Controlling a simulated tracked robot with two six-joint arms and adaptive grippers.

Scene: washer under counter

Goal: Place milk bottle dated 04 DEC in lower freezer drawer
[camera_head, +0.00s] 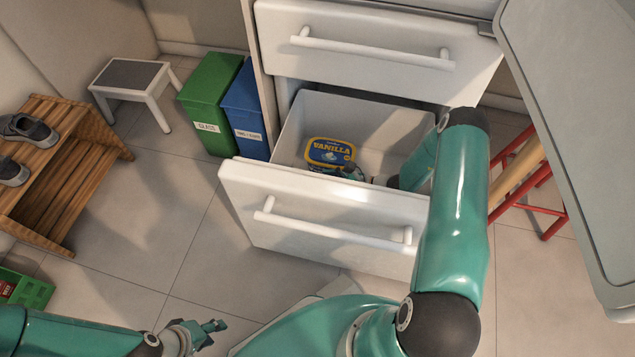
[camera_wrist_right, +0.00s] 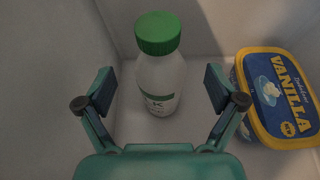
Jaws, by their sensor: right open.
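The lower freezer drawer (camera_head: 325,205) is pulled open. In the right wrist view, a white milk bottle (camera_wrist_right: 160,85) with a green cap stands upright on the drawer floor. Its label is partly visible, but I cannot read a date. My right gripper (camera_wrist_right: 165,100) is open and empty-jawed down in the drawer, its fingers apart on either side of the bottle's lower picture area; I cannot tell if they touch it. In the head view my right arm reaches over the drawer front, and the bottle is hidden. My left gripper (camera_head: 212,334) is open and empty low over the floor.
A yellow and blue vanilla tub (camera_head: 331,153) lies in the drawer beside the bottle and shows in the right wrist view (camera_wrist_right: 278,95). The upper drawer (camera_head: 375,45) is shut. Green (camera_head: 210,100) and blue (camera_head: 245,110) bins stand left of the freezer. A wooden rack (camera_head: 60,170) is further left.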

